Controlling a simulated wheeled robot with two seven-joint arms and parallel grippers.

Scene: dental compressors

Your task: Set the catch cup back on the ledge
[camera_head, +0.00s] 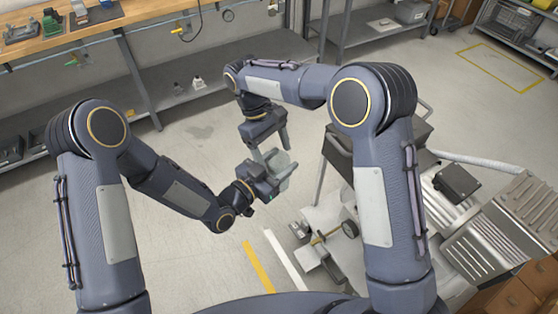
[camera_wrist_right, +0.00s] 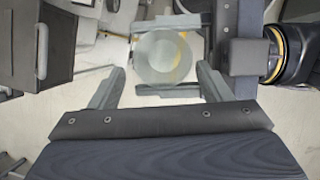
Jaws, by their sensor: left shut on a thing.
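The catch cup (camera_wrist_right: 162,62) is a pale, translucent round cup, seen end-on in the right wrist view. In the head view the cup (camera_head: 283,161) is small and partly hidden by fingers. My left gripper (camera_head: 277,180) is shut on it and holds it in the air over the floor. My right gripper (camera_head: 271,150) is just above the cup, with its fingers pointing down. In the right wrist view its fingers (camera_wrist_right: 160,76) are open, with the cup showing between and beyond them. I cannot tell which surface is the ledge.
A machine with a pale grey base (camera_head: 322,219), a gauge (camera_head: 350,229) and a brass fitting (camera_head: 318,239) stands right of the grippers, partly behind my right arm. A ribbed metal part (camera_head: 515,222) is at the far right. A wooden bench (camera_head: 95,32) runs along the upper left. Floor between is clear.

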